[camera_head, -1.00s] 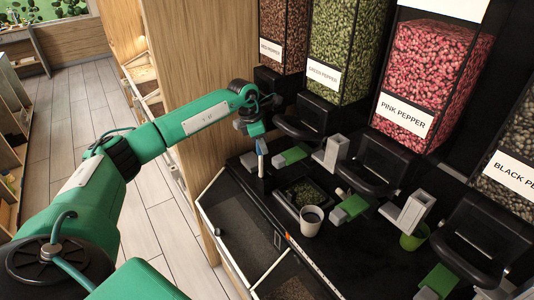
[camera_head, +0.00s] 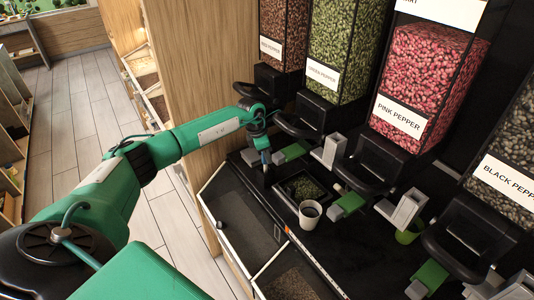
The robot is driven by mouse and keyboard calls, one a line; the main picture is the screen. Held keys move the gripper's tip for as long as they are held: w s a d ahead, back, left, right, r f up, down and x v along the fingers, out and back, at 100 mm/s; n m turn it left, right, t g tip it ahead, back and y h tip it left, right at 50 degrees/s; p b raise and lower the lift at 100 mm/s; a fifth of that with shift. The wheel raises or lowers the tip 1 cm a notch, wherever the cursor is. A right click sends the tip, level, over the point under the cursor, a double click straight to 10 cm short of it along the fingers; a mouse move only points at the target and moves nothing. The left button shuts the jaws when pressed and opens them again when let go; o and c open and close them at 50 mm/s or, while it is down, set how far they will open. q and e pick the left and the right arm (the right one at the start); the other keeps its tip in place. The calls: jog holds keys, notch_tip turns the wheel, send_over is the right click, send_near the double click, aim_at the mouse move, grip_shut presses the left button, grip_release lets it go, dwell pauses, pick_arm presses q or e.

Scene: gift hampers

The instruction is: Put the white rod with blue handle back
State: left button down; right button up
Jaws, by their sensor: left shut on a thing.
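My left gripper (camera_head: 261,140) comes in from the left and is shut on the small rod with a blue handle (camera_head: 265,157), which points down. Hardly any of the white part shows. My right gripper is not in view.
A dark tray of green pepper (camera_head: 303,187) and a white cup (camera_head: 309,213) stand to the right of the holder. Behind are dispensers, such as the pink pepper one (camera_head: 425,75), with green-and-grey pieces in front. A wooden panel (camera_head: 205,80) rises to the left.

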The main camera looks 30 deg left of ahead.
pick_arm(q)
jog(key=c, duration=1.2)
grip_release()
jog(key=shift+o, duration=0.2)
jog(key=shift+f, duration=0.1)
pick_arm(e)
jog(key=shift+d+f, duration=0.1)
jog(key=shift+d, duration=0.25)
pick_arm(q)
jog(key=shift+r, duration=0.2)
jog(key=shift+a+r, duration=0.1)
jog(key=shift+r, duration=0.15)
jog(key=b+v, duration=0.2)
jog(key=v, duration=0.5)
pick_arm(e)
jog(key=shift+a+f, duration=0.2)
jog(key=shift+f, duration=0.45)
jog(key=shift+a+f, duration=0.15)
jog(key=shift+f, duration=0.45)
pick_arm(q)
jog(key=shift+s+f, duration=0.1)
jog(key=shift+s, duration=0.05)
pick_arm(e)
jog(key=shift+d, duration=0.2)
